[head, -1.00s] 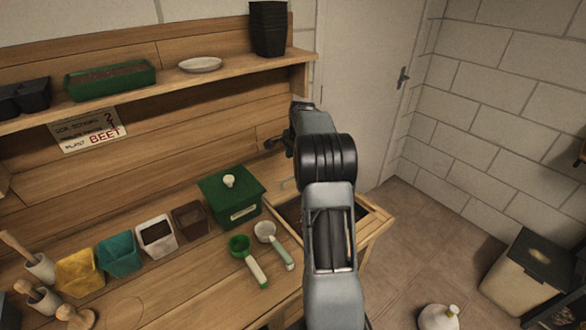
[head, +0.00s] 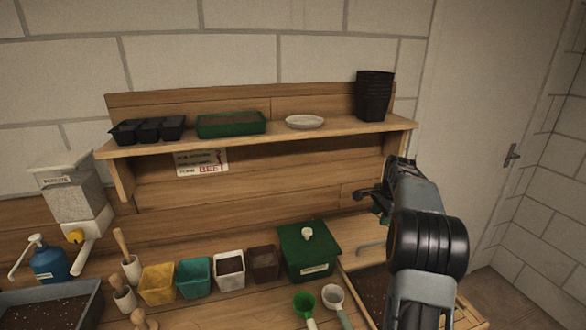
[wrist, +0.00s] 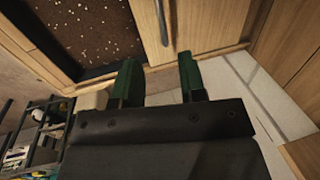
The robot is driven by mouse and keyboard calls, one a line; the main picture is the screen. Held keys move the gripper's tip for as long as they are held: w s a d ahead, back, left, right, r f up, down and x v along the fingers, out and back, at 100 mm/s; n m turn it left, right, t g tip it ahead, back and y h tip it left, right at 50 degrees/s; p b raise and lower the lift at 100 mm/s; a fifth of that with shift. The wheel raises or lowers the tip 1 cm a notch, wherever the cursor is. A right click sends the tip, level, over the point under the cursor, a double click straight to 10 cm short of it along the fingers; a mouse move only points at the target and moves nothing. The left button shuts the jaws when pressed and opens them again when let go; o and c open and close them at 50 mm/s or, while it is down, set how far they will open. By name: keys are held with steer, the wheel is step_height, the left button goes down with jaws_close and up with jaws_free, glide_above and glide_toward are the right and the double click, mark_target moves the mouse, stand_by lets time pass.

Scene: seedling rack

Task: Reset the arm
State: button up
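My gripper (wrist: 158,82) shows in the wrist view with its two green-padded fingers apart and nothing between them. In the head view my gripper (head: 372,197) is at the end of my raised arm, in front of the right end of the bench's back panel. It is apart from the pots and scoops. In the wrist view a wooden panel with a grey handle (wrist: 163,22) and a dark speckled soil bed (wrist: 85,28) lie beyond the fingers.
A green lidded box (head: 305,262), green scoop (head: 304,304) and white scoop (head: 333,298) are left of my arm. Several small pots line the bench. A shelf (head: 350,137) above holds trays, a saucer (head: 305,122) and stacked black pots (head: 374,96). A door (head: 470,150) is at right.

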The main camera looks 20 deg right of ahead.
steer(key=s+a+f+n, duration=0.3)
steer(key=s+f+n, duration=0.1)
steer(key=n, duration=0.1)
steer(key=s+a+r+n+t, duration=0.1)
steer(key=s+a+r+n, duration=0.1)
steer(key=s+a+n, duration=0.4)
steer(key=s+a+r+n, duration=0.2)
steer(key=s+a+n, duration=0.5)
steer(key=s+a, duration=0.7)
steer(key=shift+s+a+r+t, duration=0.2)
steer(key=shift+a+t, duration=0.2)
steer(key=shift+a, duration=2.3)
